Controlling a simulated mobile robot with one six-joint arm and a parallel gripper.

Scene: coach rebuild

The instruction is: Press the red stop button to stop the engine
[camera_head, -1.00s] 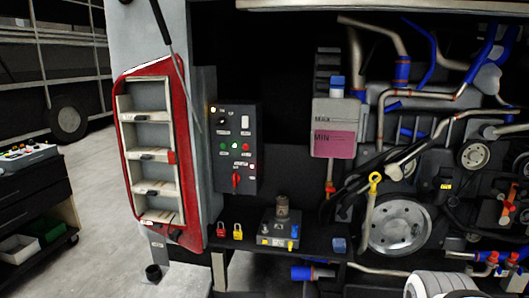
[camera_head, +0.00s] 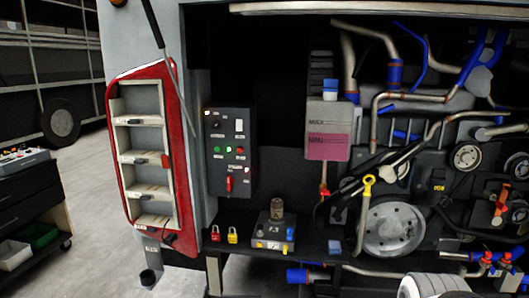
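A dark control panel (camera_head: 231,130) is mounted upright left of the engine (camera_head: 395,225). In its middle row sit a green button (camera_head: 217,150) on the left and a small red button (camera_head: 240,150) on the right, which looks like the stop button. A red rotary handle (camera_head: 229,184) is lower on the panel. The labels are too small to read. My gripper is not in view, and nothing blocks the panel.
A shelf below the panel holds a red padlock (camera_head: 215,234), a yellow padlock (camera_head: 232,235) and a grey device (camera_head: 273,230). A red-framed open door (camera_head: 184,160) stands to the left. A dark tool cart (camera_head: 30,190) is at far left; grey floor between is clear.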

